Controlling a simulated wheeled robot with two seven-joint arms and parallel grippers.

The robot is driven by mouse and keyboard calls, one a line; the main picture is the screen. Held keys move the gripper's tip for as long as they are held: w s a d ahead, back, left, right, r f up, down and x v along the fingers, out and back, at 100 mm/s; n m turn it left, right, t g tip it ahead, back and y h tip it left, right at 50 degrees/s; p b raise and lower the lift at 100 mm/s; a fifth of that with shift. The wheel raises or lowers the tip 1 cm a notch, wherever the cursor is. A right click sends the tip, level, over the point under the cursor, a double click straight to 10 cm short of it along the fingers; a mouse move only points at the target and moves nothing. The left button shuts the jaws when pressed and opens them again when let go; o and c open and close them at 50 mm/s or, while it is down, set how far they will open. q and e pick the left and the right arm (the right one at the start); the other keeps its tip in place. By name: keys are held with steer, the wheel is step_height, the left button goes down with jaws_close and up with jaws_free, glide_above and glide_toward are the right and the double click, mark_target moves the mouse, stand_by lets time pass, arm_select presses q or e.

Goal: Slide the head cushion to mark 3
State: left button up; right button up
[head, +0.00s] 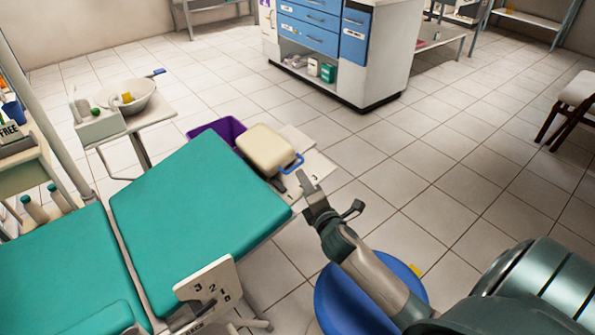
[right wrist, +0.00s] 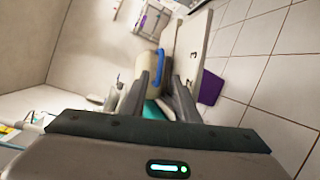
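The cream head cushion (head: 267,149) sits at the far end of the teal chair's backrest (head: 195,205), with a blue handle (head: 293,163) on its right side. A pale plate (head: 316,172) beside it bears dark marks, one of which looks like a 3. My right gripper (head: 307,184) is just right of and nearer than the handle. In the right wrist view its fingers (right wrist: 163,85) are apart and empty, with the blue handle (right wrist: 159,65) and cushion (right wrist: 143,66) beyond the tips; contact with the handle is not clear. My left gripper is out of view.
A white plate marked 3, 2, 1 (head: 207,288) stands at the chair's near side. A purple bin (head: 217,130) is behind the backrest. A blue round seat (head: 350,308) lies below my right arm.

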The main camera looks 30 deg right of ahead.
steer(key=x, duration=0.6)
steer(key=shift+w+d, duration=0.1)
steer(key=shift+w, duration=0.25)
jaws_close()
